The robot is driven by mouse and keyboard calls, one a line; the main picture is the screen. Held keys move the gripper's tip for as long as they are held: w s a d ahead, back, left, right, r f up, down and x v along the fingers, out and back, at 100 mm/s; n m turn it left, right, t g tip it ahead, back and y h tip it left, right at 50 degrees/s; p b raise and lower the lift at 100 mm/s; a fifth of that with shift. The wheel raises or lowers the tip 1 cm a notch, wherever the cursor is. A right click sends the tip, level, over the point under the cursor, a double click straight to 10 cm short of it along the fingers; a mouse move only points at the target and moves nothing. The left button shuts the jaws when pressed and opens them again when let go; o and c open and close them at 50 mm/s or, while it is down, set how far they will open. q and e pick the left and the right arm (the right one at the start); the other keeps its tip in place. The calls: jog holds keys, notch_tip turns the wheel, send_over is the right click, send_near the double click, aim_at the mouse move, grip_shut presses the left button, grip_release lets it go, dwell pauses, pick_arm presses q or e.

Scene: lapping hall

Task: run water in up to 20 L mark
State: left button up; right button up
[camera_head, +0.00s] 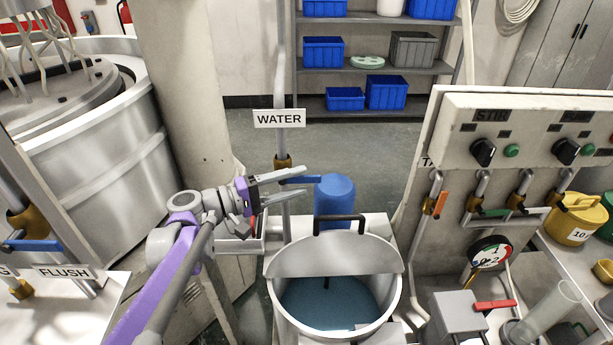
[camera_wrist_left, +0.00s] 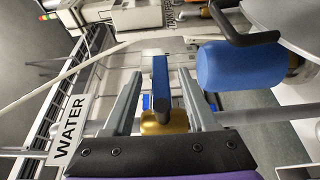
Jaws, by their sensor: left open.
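The water valve has a blue lever (camera_head: 300,180) on a pipe below the WATER sign (camera_head: 279,118). My left gripper (camera_head: 304,183) is open at this lever, with its fingers reaching toward it from the left. In the left wrist view the blue lever (camera_wrist_left: 160,80) lies between the two spread fingers, with the brass valve body (camera_wrist_left: 163,122) near their base; no clamping shows. The steel tank (camera_head: 278,318) holds blue-tinted water (camera_head: 330,303) under a half-open lid (camera_head: 335,258). I cannot make out a 20 L mark. No falling stream shows. My right gripper is out of view.
A blue cylinder (camera_head: 335,200) stands behind the tank, close right of the lever. A FLUSH valve (camera_head: 30,245) is at left. A control panel (camera_head: 530,130) with knobs, more valves and a gauge (camera_head: 490,253) stands at right. Shelves with blue bins are behind.

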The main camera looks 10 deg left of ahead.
aim_at(302, 180)
pick_arm(q)
jog(key=shift+x, duration=1.6)
grip_shut()
